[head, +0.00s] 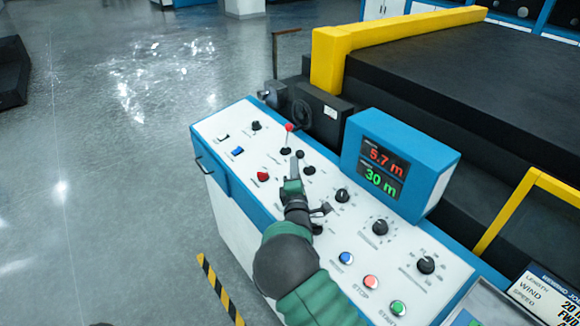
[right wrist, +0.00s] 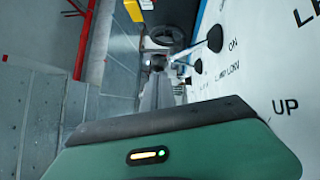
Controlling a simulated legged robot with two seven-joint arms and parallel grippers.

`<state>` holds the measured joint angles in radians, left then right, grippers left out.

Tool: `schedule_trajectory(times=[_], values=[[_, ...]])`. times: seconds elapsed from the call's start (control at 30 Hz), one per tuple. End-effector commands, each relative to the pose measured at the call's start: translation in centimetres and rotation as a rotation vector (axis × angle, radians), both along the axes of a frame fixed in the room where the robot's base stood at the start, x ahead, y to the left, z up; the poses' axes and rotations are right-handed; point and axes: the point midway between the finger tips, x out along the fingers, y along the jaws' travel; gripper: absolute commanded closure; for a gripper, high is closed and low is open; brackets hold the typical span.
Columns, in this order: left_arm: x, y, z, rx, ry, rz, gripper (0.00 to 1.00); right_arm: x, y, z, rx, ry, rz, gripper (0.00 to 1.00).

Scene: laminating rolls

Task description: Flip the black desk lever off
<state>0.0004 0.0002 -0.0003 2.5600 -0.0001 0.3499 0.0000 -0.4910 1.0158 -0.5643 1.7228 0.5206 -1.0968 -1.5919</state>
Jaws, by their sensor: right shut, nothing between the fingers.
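The control desk (head: 225,130) has a white sloped top and blue sides. The black desk lever (head: 300,154) has a round black knob and stands near the far edge of the top. Black ball-shaped lever parts (right wrist: 214,38) also show beside the ON lettering in the right wrist view. My right gripper (head: 295,165) is shut and empty. It reaches over the desk from below, its tip close to the black lever on the left. I cannot tell whether they touch. The gripper (right wrist: 158,75) shows only partly past my wrist in the right wrist view. My left gripper is out of view.
A red-knobbed lever (head: 289,127) stands just beyond. A red button (head: 263,177), a blue switch (head: 238,151) and a black dial (head: 342,195) are nearby. The display box (head: 402,165) reads 5.7 m and 30 m and rises on the right. Open floor lies left.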

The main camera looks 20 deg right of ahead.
Motion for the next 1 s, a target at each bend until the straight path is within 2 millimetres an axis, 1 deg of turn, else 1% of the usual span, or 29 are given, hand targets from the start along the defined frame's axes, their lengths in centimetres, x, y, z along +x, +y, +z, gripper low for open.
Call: schedule_trajectory(times=[0.17, 0.37, 0.5, 0.7, 0.9, 1.0], values=[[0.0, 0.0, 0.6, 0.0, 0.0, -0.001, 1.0, 0.1, -0.1, 0.4, 0.031, 0.014, -0.003, 1.0], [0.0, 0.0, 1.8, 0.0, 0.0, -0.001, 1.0, 0.4, -0.6, 1.5, 0.118, 0.046, -0.002, 1.0], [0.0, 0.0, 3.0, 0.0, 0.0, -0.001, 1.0, 0.8, -1.5, 2.3, 0.222, 0.082, -0.001, 1.0], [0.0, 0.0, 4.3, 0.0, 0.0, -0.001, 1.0, 1.3, -3.2, 3.0, 0.373, 0.137, -0.003, 1.0], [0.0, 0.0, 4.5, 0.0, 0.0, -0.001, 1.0, 1.7, -4.4, 3.3, 0.498, 0.182, -0.004, 1.0], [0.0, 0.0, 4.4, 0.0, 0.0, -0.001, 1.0, 1.9, -4.7, 3.2, 0.51, 0.189, -0.002, 1.0]])
